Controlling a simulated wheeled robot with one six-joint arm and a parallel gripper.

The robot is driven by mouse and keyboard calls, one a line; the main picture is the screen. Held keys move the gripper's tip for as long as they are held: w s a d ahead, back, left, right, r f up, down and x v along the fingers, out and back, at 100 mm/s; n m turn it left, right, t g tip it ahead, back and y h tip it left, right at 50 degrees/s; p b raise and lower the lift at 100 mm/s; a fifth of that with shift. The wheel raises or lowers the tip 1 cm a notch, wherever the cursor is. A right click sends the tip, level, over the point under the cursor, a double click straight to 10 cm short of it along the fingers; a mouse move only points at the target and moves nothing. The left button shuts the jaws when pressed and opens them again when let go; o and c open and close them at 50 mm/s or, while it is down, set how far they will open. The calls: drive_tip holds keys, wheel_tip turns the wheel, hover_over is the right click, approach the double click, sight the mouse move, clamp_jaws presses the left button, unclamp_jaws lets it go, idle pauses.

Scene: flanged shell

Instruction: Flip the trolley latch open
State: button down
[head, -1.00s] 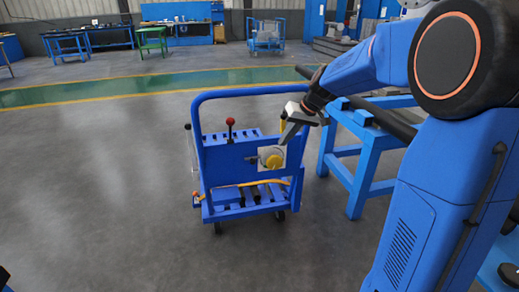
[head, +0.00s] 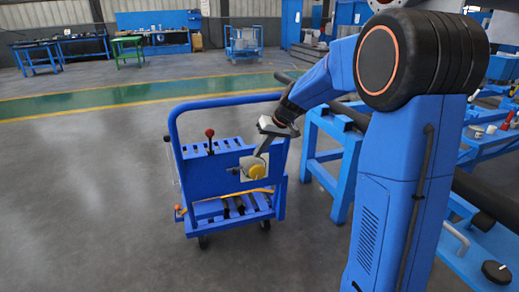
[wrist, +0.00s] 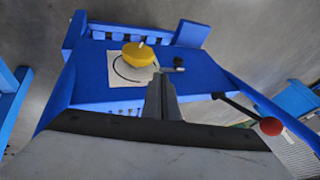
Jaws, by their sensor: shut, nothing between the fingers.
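The blue trolley (head: 225,177) stands on the floor with its push bar up, left of my arm. A pale square plate on its panel carries a round yellow part (head: 257,172), which also shows in the wrist view (wrist: 138,54). A small metal lever (wrist: 171,69) sticks out beside the yellow part in the wrist view. A red-ball lever (head: 210,134) stands upright on the trolley's left; its ball shows at right in the wrist view (wrist: 271,126). My gripper (head: 256,158) is shut and empty, its tips near the plate and lever (wrist: 160,82). I cannot tell if they touch.
A blue workbench (head: 335,150) stands close on the trolley's right, behind my arm. An orange strap (head: 225,196) lies across the trolley's lower part. The floor (head: 80,200) to the left is clear.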

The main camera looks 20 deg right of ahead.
sight(235, 171)
drive_tip(key=shift+w+a+f, duration=0.35)
drive_tip(key=shift+a+f, duration=0.7)
drive_tip(key=shift+f, duration=0.15)
drive_tip(key=shift+w+a+f, duration=0.35)
drive_tip(key=shift+a+f, duration=0.65)
drive_tip(key=shift+f, duration=0.2)
drive_tip(key=shift+w+a+f, duration=0.35)
drive_tip(key=shift+a+f, duration=0.7)
drive_tip(key=shift+f, duration=0.15)
drive_tip(key=a, duration=0.3)
drive_tip(key=shift+a, duration=0.25)
